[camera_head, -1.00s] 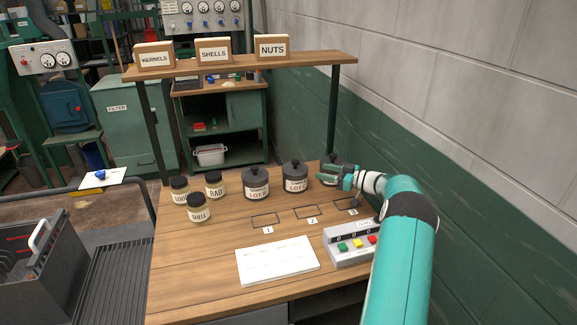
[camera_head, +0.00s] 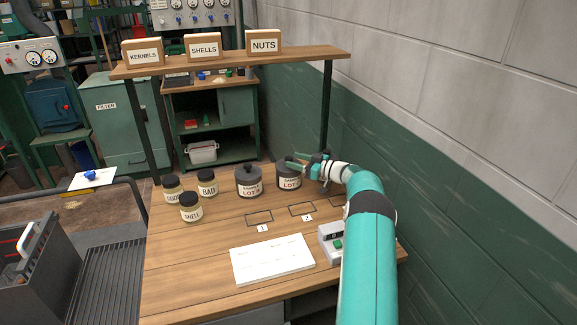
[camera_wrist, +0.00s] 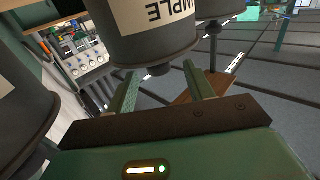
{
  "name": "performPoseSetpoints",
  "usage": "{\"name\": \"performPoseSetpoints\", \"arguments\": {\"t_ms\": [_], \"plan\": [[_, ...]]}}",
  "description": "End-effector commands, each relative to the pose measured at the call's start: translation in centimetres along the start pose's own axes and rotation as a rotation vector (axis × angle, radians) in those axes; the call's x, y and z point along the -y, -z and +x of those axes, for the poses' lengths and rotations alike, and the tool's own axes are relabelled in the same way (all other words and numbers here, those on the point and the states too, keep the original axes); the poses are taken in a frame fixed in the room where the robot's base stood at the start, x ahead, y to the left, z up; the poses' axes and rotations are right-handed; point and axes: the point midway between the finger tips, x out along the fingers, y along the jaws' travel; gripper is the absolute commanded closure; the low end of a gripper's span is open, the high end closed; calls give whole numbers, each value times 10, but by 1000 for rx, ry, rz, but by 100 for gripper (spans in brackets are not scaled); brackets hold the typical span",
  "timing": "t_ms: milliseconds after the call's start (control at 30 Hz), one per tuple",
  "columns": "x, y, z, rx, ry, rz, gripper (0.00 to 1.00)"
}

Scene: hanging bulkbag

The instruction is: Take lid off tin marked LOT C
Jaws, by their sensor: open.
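Two dark tins with knobbed lids show clearly on the bench in the head view: a left tin (camera_head: 249,184) and a middle tin (camera_head: 289,181). Their labels read LOT, but the last letter is too small to tell surely. A third tin at the right is mostly hidden by my arm. My gripper (camera_head: 299,163) is at the middle tin's lid. In the wrist view my open fingers (camera_wrist: 163,88) point at an upside-down tin marked SAMPLE (camera_wrist: 150,35). Its lid knob (camera_wrist: 160,70) appears between them; contact cannot be told. Other tins show either side.
Jars (camera_head: 191,207) stand left of the tins. Marked outlines (camera_head: 259,218), a white sheet (camera_head: 272,259) and a button box (camera_head: 333,243) lie in front. A shelf (camera_head: 230,62) with KERNELS, SHELLS and NUTS signs spans above. A wall is close at right.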

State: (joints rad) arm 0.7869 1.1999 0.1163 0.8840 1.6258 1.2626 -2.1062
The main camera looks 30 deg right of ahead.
Motion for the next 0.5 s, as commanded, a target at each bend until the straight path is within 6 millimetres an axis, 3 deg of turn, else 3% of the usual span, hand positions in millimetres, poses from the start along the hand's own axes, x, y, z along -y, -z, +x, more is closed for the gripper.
{"name": "performPoseSetpoints", "arguments": {"t_ms": [200,467,500], "plan": [[-2,2,33,1,1,-1,47],[-2,2,36,1,0,0,47],[-2,2,36,1,0,0,51]]}}
